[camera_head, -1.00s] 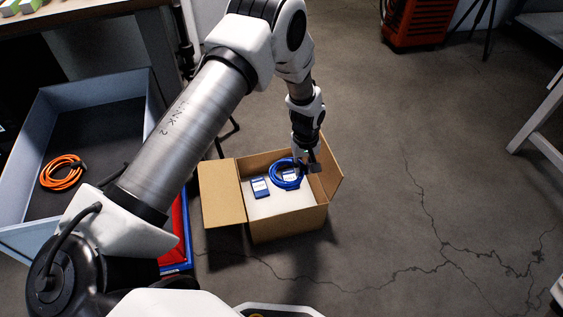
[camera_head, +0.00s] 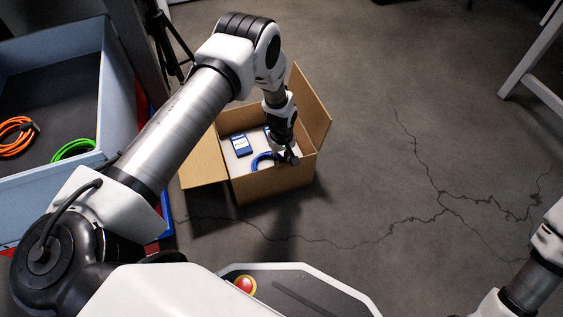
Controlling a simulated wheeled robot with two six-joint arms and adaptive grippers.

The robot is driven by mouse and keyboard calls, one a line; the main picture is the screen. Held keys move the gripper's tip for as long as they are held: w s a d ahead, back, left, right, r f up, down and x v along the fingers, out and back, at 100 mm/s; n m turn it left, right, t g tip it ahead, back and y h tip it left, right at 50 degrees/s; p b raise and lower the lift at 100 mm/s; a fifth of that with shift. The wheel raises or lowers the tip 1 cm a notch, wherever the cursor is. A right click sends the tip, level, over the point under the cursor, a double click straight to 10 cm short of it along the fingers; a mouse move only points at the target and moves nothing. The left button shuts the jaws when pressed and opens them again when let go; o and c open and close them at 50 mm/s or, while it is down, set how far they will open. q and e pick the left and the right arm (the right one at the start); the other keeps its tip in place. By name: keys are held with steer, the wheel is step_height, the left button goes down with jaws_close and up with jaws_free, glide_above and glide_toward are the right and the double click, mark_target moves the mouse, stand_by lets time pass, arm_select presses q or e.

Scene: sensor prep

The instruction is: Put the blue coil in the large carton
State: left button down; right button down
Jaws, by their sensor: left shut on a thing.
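The large carton (camera_head: 275,184) stands open on the floor in the middle of the view, with its flaps spread. My left gripper (camera_head: 288,158) reaches into its front right part from above and is shut on the blue coil (camera_head: 261,161). The coil is inside the carton's opening, close to the front wall. Its lower part is hidden by that wall and its right side by the gripper. I cannot tell whether it touches the white padding below. Part of my right arm shows at the lower right; its gripper is out of view.
Two blue boxes lie on the carton's padding, one at the left (camera_head: 241,146) and one partly hidden behind my gripper. A grey-blue bin (camera_head: 118,95) at the left holds an orange coil (camera_head: 16,138) and a green coil (camera_head: 72,150).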

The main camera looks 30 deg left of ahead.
arm_select(q)
steer(key=shift+r, duration=0.1)
steer(key=shift+f, duration=0.25)
steer(key=c, duration=1)
jaws_free()
steer(key=shift+c, duration=0.2)
steer(key=shift+r, duration=0.1)
step_height(320, 180, up, 12)
steer(key=p, duration=0.7)
steer(key=shift+r, duration=0.15)
